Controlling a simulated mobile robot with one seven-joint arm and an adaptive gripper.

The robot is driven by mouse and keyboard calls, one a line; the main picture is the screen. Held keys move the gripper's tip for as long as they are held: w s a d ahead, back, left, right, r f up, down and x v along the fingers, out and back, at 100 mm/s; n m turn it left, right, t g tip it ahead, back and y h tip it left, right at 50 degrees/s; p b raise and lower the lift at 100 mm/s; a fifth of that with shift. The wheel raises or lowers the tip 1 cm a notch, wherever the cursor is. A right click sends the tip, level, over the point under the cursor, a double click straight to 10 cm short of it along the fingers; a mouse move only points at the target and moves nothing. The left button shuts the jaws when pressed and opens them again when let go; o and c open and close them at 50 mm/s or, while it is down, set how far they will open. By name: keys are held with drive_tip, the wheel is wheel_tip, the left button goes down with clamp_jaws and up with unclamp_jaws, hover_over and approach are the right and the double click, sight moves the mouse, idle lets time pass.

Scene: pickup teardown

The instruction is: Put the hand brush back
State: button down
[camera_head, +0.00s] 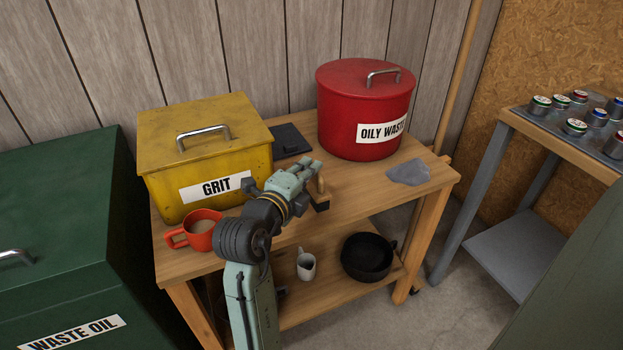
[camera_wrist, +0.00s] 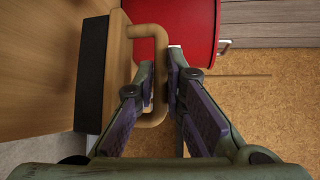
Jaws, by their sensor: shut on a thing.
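The hand brush (camera_head: 321,184) has a tan wooden handle and a dark bristle block. My gripper (camera_head: 312,172) holds it above the front half of the wooden bench (camera_head: 350,190), partly covering it. In the wrist view the brush (camera_wrist: 155,32) shows its looped wooden handle, with black bristles on the left side. My gripper (camera_wrist: 160,78) is shut on the handle there. A dark flat thing (camera_head: 288,137) with a small raised part lies on the bench between the yellow grit box (camera_head: 205,145) and the red oily waste bin (camera_head: 365,110); I cannot tell what it is.
A red mug (camera_head: 200,234) stands at the bench's front left, and a grey rag (camera_head: 408,172) lies at the right. A green waste oil bin (camera_head: 60,230) stands left.

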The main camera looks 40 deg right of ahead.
sight(311, 182)
drive_tip(key=shift+w+d, duration=0.1)
drive_tip(key=shift+d, duration=0.35)
drive_tip(key=f, duration=0.1)
drive_tip(key=f+p, duration=0.1)
drive_tip(key=f, duration=0.1)
drive_tip(key=shift+w+d, duration=0.1)
drive_tip(key=shift+d, duration=0.15)
drive_tip(key=shift+f, duration=0.35)
drive_tip(key=shift+f, duration=0.1)
drive_tip(key=c, duration=1.7)
unclamp_jaws()
drive_tip(key=shift+o, duration=0.2)
